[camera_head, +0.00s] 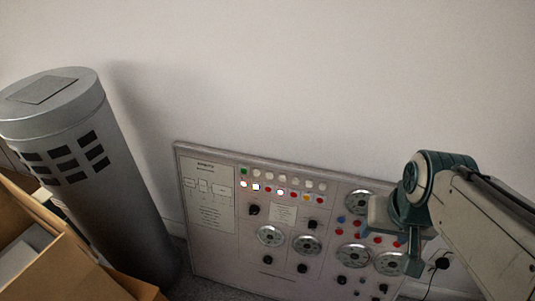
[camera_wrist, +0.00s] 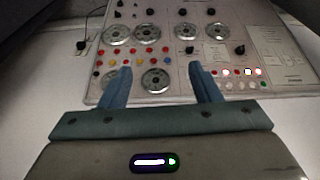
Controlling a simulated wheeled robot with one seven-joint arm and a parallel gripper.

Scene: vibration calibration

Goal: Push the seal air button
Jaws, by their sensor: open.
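A control panel (camera_head: 225,262) leans near the wall, with rows of small coloured buttons, black knobs and round dials. Its labels are too small to read, so I cannot tell which is the seal air button. Two button rows (camera_head: 281,183) run along its upper middle; some lower ones glow white. The panel also shows upside down in the wrist view (camera_wrist: 270,45), with the lit buttons (camera_wrist: 248,72) right of the fingers. My gripper (camera_wrist: 160,68) is open and empty, its two fingers apart over the panel. In the head view my gripper (camera_head: 390,218) covers part of the panel's right side.
A tall grey cylinder (camera_head: 125,190) stands left of the panel. Open cardboard boxes (camera_head: 70,268) sit at the lower left. A plug with a cable (camera_head: 441,263) is on the wall right of the panel. The wall above the panel is bare.

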